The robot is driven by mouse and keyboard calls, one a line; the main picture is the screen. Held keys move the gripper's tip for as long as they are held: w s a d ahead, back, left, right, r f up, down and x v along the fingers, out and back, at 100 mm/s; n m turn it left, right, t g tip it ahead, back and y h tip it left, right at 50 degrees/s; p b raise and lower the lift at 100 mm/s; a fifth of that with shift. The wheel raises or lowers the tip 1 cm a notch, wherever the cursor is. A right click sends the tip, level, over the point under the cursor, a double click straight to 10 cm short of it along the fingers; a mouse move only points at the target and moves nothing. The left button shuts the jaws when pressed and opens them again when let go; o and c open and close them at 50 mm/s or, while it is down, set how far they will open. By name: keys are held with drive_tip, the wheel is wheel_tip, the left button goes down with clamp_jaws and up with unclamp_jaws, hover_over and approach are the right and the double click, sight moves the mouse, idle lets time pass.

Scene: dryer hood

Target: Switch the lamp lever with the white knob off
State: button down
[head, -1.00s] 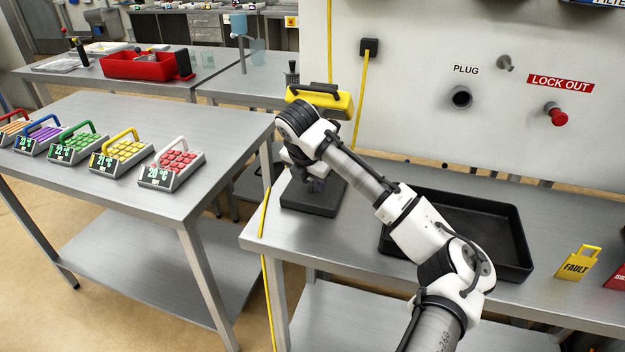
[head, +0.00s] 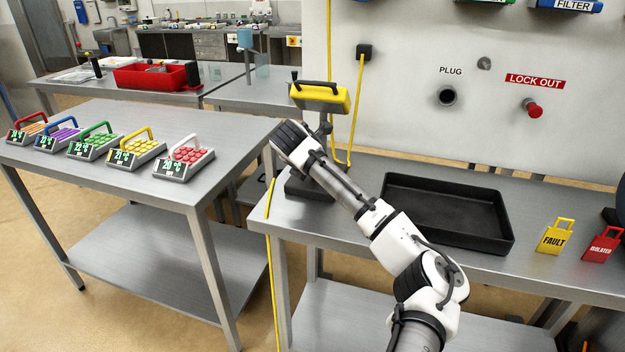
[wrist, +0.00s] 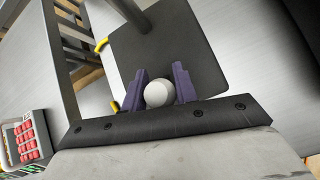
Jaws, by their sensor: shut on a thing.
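The yellow lamp (head: 320,97) with a black handle stands on a post above a dark base plate (head: 300,190), at the near left corner of the right-hand bench. The white knob (wrist: 158,94) shows in the wrist view between the two purple fingers of my gripper (wrist: 160,76), which is shut on it. The dark base plate (wrist: 190,45) lies beyond the fingers there. In the head view my own wrist hides the fingers, the knob and the lever. I cannot tell the lever's position.
A black tray (head: 450,242) lies right of my arm on the bench, with yellow FAULT (head: 555,238) and red ISOLATED (head: 601,245) tags beyond. A yellow cable (head: 362,105) hangs behind the lamp. Several keypad timers stand on the left table (head: 110,180).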

drive_tip(key=shift+s+f+t, duration=0.2)
drive_tip(key=shift+t, duration=0.2)
drive_tip(key=shift+r+b, duration=0.15)
drive_tip(key=shift+b, duration=0.15)
drive_tip(key=shift+w, duration=0.1)
drive_tip(key=c, duration=1.1)
unclamp_jaws()
drive_tip(key=b+v, duration=0.2)
drive_tip(key=v, duration=1.2)
drive_tip(key=shift+a, duration=0.2)
